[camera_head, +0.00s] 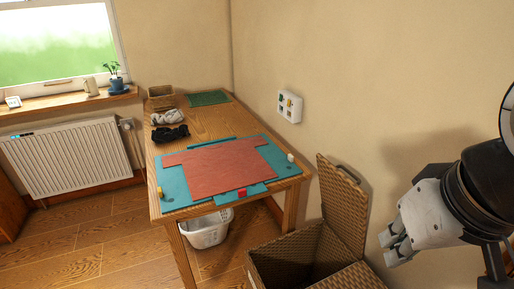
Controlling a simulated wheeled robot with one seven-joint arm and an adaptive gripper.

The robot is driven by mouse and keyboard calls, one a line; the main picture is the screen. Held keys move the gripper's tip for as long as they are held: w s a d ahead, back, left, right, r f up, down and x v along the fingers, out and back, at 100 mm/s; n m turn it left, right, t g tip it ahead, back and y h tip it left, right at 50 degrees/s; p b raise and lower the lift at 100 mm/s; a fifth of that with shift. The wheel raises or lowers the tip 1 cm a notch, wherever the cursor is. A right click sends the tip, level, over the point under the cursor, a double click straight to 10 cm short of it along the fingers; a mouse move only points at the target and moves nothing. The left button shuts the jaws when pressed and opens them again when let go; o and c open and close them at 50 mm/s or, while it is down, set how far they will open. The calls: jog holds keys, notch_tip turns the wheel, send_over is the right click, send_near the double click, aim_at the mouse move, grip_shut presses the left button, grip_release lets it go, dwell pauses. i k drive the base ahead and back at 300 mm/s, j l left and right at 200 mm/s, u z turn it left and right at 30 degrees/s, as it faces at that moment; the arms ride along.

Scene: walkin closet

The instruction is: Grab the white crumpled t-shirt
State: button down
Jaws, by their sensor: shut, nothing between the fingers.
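The white crumpled t-shirt (167,117) lies as a small heap on the far left part of the wooden table (218,118). A black crumpled cloth (170,134) lies just in front of it. My gripper (389,247) is at the lower right, near the wall, to the right of the wicker hamper and well away from the t-shirt. It is shut and empty.
A red shirt (220,168) lies flat on a teal board (174,188) at the table's near end. A green mat (208,98) and small baskets (160,91) are at the back. An open wicker hamper (343,208) stands right of the table. A white laundry basket (207,232) is under it.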

aim_at(175, 116)
jog(key=k+u, duration=0.1)
jog(key=k, duration=0.55)
jog(key=i+j+u, duration=0.15)
jog(key=u, duration=1.25)
jog(key=i+l, duration=0.15)
jog(key=i, duration=0.3)
jog(key=i+l, duration=0.1)
jog(key=i, duration=0.3)
jog(key=i+l, duration=0.15)
jog(key=i, duration=0.3)
jog(key=i+l, duration=0.15)
jog(key=i, duration=2.3)
jog(key=i+j+z, duration=0.15)
jog(key=i, duration=0.3)
jog(key=i+j+z, duration=0.15)
jog(key=i, duration=0.3)
jog(key=i+j+z, duration=0.15)
jog(key=i, duration=0.25)
jog(key=z, duration=2.65)
